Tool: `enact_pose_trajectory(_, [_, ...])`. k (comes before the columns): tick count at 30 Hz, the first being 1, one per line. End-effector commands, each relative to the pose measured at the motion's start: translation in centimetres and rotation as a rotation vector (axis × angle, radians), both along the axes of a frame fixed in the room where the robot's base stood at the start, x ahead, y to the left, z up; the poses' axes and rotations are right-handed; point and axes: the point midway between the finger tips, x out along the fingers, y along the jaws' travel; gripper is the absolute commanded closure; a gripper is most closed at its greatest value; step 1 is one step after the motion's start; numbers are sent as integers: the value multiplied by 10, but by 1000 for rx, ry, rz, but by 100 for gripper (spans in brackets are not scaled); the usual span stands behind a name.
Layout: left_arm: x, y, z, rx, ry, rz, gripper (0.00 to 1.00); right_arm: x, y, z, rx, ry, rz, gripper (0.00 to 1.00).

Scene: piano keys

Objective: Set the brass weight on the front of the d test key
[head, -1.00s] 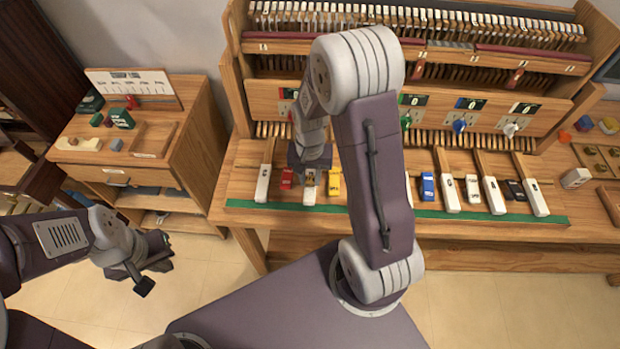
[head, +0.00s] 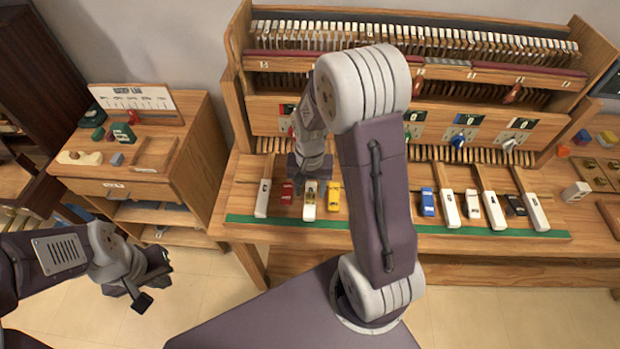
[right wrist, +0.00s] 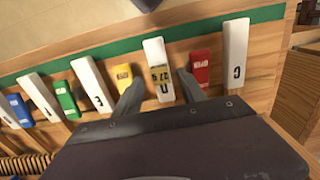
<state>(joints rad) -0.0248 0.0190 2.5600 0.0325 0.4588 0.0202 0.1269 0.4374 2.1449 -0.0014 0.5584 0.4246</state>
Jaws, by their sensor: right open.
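The brass weight (right wrist: 160,74), a small yellowish block with dark marks, rests on the white d test key (right wrist: 154,50) in the right wrist view. It lies around the middle of the visible key, between the letter and the front end. In the head view the d key (head: 309,209) stands between a red and a yellow key, and the weight shows small on it (head: 310,189). My right gripper (right wrist: 160,80) is open, one finger on each side of the weight and key, with gaps visible. My left gripper (head: 150,287) hangs open and empty over the floor, far left of the keys.
Beside the d key are a red key (right wrist: 200,68) and a yellow key (right wrist: 122,77); the white c key (right wrist: 235,55) is further right. A green strip (head: 400,232) edges the bench front. A side cabinet (head: 190,165) holds small blocks at left.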

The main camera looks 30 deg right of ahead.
Motion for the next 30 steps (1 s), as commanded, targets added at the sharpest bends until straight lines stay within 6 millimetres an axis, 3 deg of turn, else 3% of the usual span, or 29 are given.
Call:
enact_pose_trajectory(1, [0,0,4,0,0,0,100,2,0,17,-1,-9,0,52])
enact_pose_trajectory(6, [0,0,9,0,0,0,100,1,0,60,-1,-5,0,52])
enact_pose_trajectory(13, [0,0,11,0,0,0,100,0,0,92,0,-2,0,52])
enact_pose_trajectory(19, [0,0,11,0,0,0,100,-6,5,92,0,-5,36,52])
enact_pose_trajectory(27, [0,0,11,0,0,0,100,-77,46,57,-6,-94,479,52])
enact_pose_trajectory(30, [0,0,11,0,0,0,100,-85,49,54,-10,-106,530,52])
